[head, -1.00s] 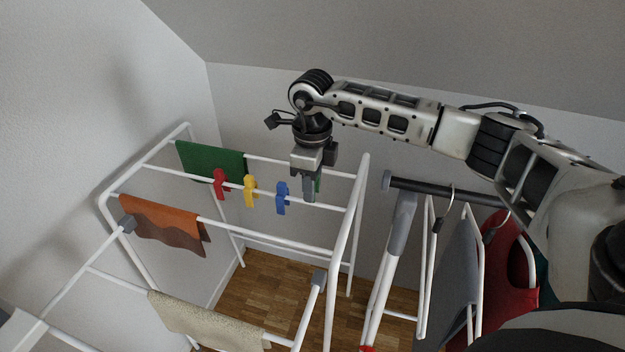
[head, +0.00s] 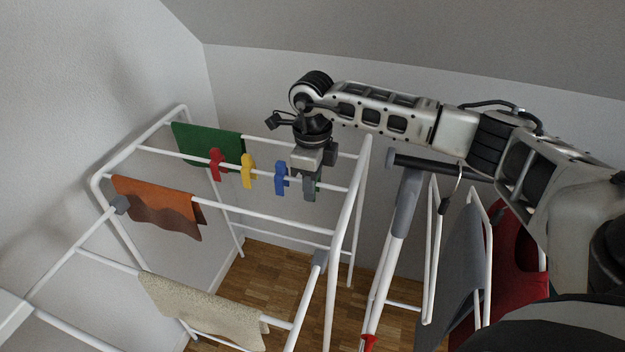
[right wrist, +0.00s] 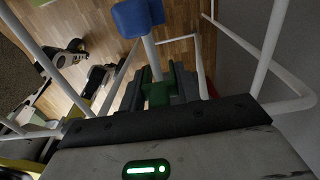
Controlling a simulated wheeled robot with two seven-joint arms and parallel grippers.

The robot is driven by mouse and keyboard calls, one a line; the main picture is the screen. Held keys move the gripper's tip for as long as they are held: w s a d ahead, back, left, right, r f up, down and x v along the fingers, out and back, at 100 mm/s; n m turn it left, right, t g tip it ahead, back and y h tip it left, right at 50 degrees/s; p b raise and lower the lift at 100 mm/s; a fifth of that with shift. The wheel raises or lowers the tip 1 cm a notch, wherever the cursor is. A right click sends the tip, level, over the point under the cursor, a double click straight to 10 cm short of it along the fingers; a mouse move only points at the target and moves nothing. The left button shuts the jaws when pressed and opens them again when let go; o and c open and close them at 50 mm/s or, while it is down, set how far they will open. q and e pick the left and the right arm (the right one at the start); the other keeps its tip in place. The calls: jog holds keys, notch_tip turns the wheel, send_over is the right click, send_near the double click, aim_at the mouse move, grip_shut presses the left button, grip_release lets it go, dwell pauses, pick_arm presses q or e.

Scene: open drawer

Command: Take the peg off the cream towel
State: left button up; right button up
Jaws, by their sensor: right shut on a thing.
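The cream towel (head: 200,308) hangs over a front rail of the white drying rack, low in the head view. No peg shows on it there. My right gripper (head: 311,186) is at a rear rail of the rack and is shut on a green peg (head: 318,181). The green peg (right wrist: 158,92) shows between the fingers in the right wrist view, at the rail. Whether it grips the rail is hidden. A blue peg (head: 281,178), a yellow peg (head: 248,171) and a red peg (head: 216,164) sit along the same rail to the left. My left gripper is out of view.
A green cloth (head: 205,145) hangs at the rear left and an orange towel (head: 155,205) on the left rail. The wooden floor (head: 262,280) shows below.

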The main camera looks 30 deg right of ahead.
jog(key=o, duration=1)
jog(key=shift+o, duration=0.2)
notch_tip(320, 180, up, 16)
jog(key=b, duration=0.1)
jog(key=shift+f, duration=0.1)
